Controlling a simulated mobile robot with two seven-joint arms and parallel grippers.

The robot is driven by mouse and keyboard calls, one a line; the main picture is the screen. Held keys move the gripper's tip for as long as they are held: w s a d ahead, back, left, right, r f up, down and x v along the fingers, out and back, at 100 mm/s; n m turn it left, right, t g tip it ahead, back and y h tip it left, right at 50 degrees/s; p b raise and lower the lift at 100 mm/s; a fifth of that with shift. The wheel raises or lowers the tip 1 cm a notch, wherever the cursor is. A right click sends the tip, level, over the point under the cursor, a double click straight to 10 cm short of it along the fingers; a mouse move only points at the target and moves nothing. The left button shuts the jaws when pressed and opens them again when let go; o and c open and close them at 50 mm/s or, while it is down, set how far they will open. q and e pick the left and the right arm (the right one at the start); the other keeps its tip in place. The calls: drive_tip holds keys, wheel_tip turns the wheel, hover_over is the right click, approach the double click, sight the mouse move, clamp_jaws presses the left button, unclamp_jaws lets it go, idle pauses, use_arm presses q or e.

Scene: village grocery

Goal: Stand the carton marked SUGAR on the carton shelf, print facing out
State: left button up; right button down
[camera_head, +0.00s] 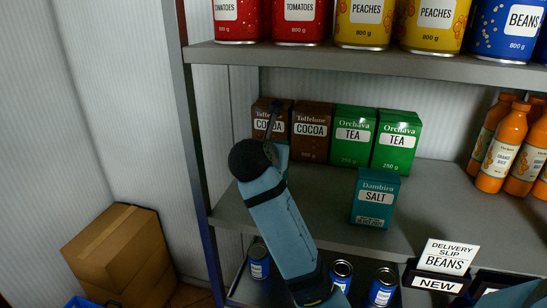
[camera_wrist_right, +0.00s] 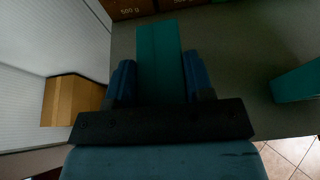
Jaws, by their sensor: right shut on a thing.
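My right gripper (camera_wrist_right: 159,64) is shut on a teal carton (camera_wrist_right: 160,45) in the wrist view, with one blue finger on each side. No print on this carton shows, so I cannot read SUGAR on it. In the head view my right arm reaches over the left part of the middle shelf (camera_head: 330,178) and mostly hides the gripper and the carton. The carton is in front of the brown COCOA cartons (camera_head: 311,130). A teal SALT carton (camera_head: 375,198) stands at the shelf front, print facing out; it shows at the wrist view's right (camera_wrist_right: 297,83). My left gripper is not in view.
Green TEA cartons (camera_head: 397,140) stand beside the cocoa. Orange juice bottles (camera_head: 502,147) stand at the right. Cans fill the upper shelf (camera_head: 380,62); blue cans (camera_head: 383,287) stand below. A BEANS slip (camera_head: 449,257) stands at the front. A post (camera_head: 197,150) bounds the left.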

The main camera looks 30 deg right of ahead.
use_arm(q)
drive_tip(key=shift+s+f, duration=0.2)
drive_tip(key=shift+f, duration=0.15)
use_arm(e)
wheel_tip(320, 180, down, 2)
drive_tip(key=c, duration=0.9)
unclamp_jaws()
drive_tip(key=shift+f, duration=0.15)
drive_tip(key=shift+c, duration=0.2)
drive_tip(key=o, duration=0.4)
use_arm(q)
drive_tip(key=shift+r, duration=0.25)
use_arm(e)
drive_tip(key=shift+o, duration=0.2)
drive_tip(key=shift+s, duration=0.1)
